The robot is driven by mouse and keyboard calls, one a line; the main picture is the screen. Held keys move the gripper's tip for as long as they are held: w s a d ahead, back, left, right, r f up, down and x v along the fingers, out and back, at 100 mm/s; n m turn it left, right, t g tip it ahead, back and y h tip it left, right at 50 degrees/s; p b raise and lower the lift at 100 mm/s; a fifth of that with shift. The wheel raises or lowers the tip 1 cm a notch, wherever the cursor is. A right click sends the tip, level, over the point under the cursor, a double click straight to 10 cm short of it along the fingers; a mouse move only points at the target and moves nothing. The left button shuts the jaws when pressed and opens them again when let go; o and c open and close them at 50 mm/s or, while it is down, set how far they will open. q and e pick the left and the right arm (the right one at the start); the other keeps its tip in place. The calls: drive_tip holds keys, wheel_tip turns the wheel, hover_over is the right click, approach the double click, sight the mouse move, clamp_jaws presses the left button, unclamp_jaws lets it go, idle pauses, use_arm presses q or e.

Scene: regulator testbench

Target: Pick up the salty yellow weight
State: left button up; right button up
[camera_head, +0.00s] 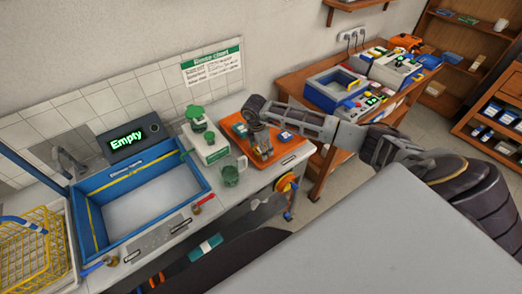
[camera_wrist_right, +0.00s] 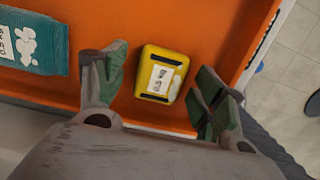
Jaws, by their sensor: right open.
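The yellow weight (camera_wrist_right: 161,74) is a small rounded block with a white label and dark bars. It lies on the orange tray (camera_wrist_right: 105,15) near the tray's lower wall in the right wrist view. My right gripper (camera_wrist_right: 158,82) is open, with one green-padded finger on each side of the weight and visible gaps to it. In the head view my right gripper (camera_head: 263,153) points down over the orange tray (camera_head: 279,151). The weight is not discernible there, probably hidden by the gripper. My left gripper is not in view.
A teal packet (camera_wrist_right: 30,42) lies on the tray, left of the weight. A green-and-white device (camera_head: 206,143) and a green mug (camera_head: 231,171) stand beside the tray. A blue-rimmed basin (camera_head: 198,158) is farther left, with a display reading "Empty" (camera_head: 127,137) behind.

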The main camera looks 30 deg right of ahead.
drive_tip(key=shift+c, duration=0.3)
drive_tip(key=c, duration=1.4)
drive_tip(key=shift+c, duration=0.2)
drive_tip(key=shift+r, duration=0.15)
wheel_tip(320, 180, up, 10)
drive_tip(key=b, duration=0.2)
